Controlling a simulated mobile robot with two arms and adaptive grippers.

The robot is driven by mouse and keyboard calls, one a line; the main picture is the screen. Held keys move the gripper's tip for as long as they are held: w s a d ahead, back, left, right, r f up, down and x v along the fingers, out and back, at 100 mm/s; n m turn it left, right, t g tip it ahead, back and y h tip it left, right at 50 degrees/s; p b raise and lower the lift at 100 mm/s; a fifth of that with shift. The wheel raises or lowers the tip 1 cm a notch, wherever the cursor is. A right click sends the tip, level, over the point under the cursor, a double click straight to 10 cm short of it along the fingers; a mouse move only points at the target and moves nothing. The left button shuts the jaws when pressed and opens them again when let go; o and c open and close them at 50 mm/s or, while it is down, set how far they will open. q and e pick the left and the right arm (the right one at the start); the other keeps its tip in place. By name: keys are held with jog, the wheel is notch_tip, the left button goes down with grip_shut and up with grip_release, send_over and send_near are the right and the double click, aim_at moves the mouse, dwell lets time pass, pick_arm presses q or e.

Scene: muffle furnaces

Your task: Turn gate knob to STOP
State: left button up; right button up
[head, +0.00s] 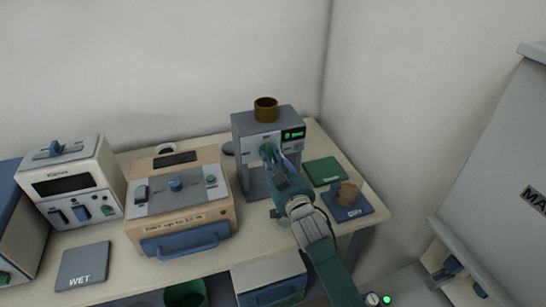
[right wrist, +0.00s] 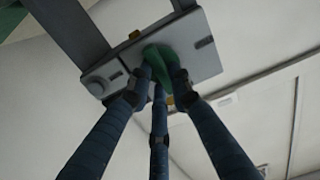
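The grey upright device (head: 250,133) stands at the back right of the bench, with a lit green display and an amber cup on top. Its green gate knob (head: 266,149) is on the front face, partly covered by my right gripper (head: 273,158). In the right wrist view, the fingers of my right gripper (right wrist: 158,76) close around the green gate knob (right wrist: 159,56), with fingertips against its sides. The knob's pointer and any STOP mark cannot be read. My left gripper is not in view.
A beige furnace (head: 225,210) and a white instrument (head: 110,169) stand to the left. A WET mat (head: 82,258) lies at front left.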

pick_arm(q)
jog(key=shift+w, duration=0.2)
pick_arm(e)
jog(key=shift+n, duration=0.3)
grip_shut()
jog(key=shift+n, duration=0.9)
jog(key=n, duration=0.5)
jog(key=shift+a, duration=0.2)
jog(key=n, duration=0.5)
jog(key=shift+s+a+n, duration=0.1)
jog(key=shift+a+n, duration=0.05)
jog(key=shift+n, duration=0.25)
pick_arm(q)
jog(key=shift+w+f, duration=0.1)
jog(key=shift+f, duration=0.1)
pick_arm(e)
jog(key=n, duration=0.4)
jog(key=shift+a+f+n, duration=0.1)
jog(key=shift+a+n, duration=0.05)
jog(key=shift+n, duration=0.15)
jog(key=o, duration=1)
grip_release()
